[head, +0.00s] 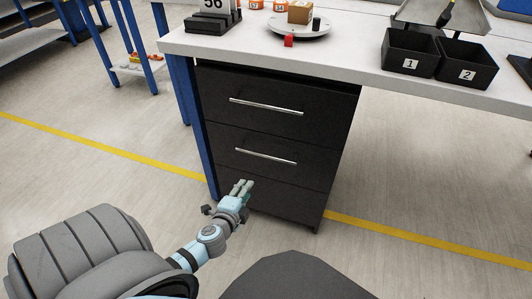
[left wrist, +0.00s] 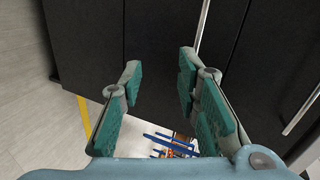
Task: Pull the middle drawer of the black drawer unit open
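The black drawer unit (head: 285,135) stands under the white table. Its top drawer has a silver bar handle (head: 266,106). The middle drawer (head: 236,139) has a similar handle (head: 265,156); all drawers look shut. My left gripper (head: 242,187) is in front of the lower drawer, below the middle handle. In the left wrist view, my left gripper (left wrist: 158,88) is open, with nothing between its fingers. Two handles show there, one just beyond the right finger (left wrist: 203,28) and one farther right (left wrist: 302,112). No contact with a handle is visible. My right gripper is not in view.
The white table (head: 340,50) holds a round plate (head: 300,28) with small items and two black bins (head: 410,65) numbered 1 and 2. A blue table leg (head: 205,150) stands left of the drawers. The floor around the unit is clear, with a yellow line (head: 110,148).

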